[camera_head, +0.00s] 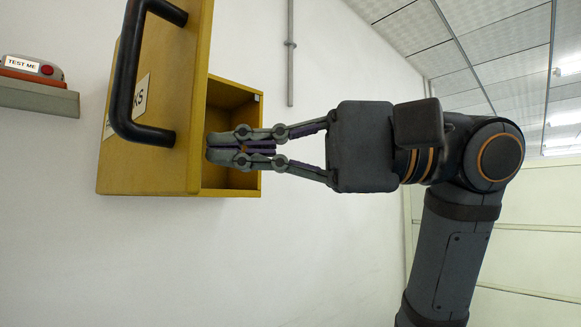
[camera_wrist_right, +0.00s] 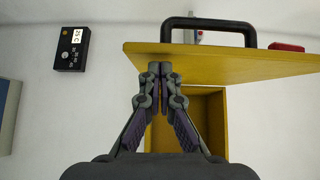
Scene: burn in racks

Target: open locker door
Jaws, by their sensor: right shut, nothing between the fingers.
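The yellow locker (camera_head: 252,112) is fixed to the white wall, and its door (camera_head: 172,75) stands swung open, showing the hollow inside. The black bar handle (camera_head: 126,85) is on the door's outer face, beside a partly hidden label. My right gripper (camera_head: 212,148) is shut and empty, with its tips in front of the locker opening, close to the door's inner side. In the right wrist view the tips (camera_wrist_right: 160,70) appear at the edge of the door (camera_wrist_right: 225,62), with the handle (camera_wrist_right: 225,22) beyond and the locker box (camera_wrist_right: 212,125) below. My left gripper is out of view.
A thin pipe (camera_head: 290,60) runs up the wall. The right wrist view shows a black box with a display (camera_wrist_right: 74,47). The wall below the locker is bare.

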